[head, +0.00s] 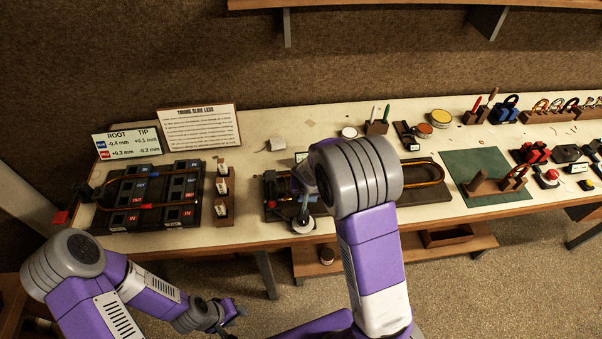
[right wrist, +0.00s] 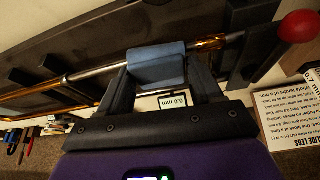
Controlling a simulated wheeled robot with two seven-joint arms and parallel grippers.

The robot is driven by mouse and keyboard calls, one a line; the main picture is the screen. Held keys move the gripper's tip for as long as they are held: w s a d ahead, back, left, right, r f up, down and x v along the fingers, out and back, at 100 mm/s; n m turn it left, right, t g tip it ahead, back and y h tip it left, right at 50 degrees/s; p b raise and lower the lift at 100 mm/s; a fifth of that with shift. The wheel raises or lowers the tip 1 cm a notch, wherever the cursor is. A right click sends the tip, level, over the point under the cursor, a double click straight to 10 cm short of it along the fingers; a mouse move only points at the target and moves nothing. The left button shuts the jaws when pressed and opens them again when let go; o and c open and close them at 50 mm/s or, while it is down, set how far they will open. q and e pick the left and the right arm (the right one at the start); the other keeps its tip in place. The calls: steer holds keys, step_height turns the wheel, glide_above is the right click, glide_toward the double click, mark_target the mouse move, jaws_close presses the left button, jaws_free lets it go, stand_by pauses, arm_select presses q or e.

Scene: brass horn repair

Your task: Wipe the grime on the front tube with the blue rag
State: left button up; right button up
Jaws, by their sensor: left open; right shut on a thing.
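The blue rag (right wrist: 156,65) is between the fingers of my right gripper (right wrist: 160,82) in the right wrist view. It lies against the front tube (right wrist: 103,71), a silver rod with brass ends; whether it wraps around it I cannot tell. Dark grime is not clearly distinguishable, and the part under the rag is hidden. In the head view the brass tube (head: 437,169) shows on its dark fixture (head: 420,195), right of my right arm, which hides the rag and most of the right gripper. My left gripper (head: 230,313) is open and empty, low in front of the bench.
A second dark fixture (head: 112,215) with a brass tube stands at the left, beside a wooden block (head: 222,207) with white tags. Two sign cards (head: 199,128) stand behind. A green mat (head: 473,164) lies to the right. A small 0.0 mm display (right wrist: 174,101) is near my right fingers.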

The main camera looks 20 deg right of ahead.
steer(key=shift+w+a, duration=0.15)
steer(key=shift+a, duration=0.75)
steer(key=shift+w+r+p, duration=0.1)
steer(key=shift+r+p, duration=0.15)
steer(key=shift+p, duration=0.05)
step_height(320, 180, up, 2)
steer(key=shift+w+a+r+p, duration=0.1)
steer(key=shift+p, duration=0.25)
steer(key=shift+s+r+p, duration=0.2)
steer(key=shift+r+p, duration=0.35)
steer(key=shift+r, duration=0.15)
step_height(320, 180, up, 2)
steer(key=shift+w+r+p, duration=0.1)
steer(key=shift+p, duration=0.75)
steer(key=shift+r+p, duration=0.75)
steer(key=shift+r, duration=0.25)
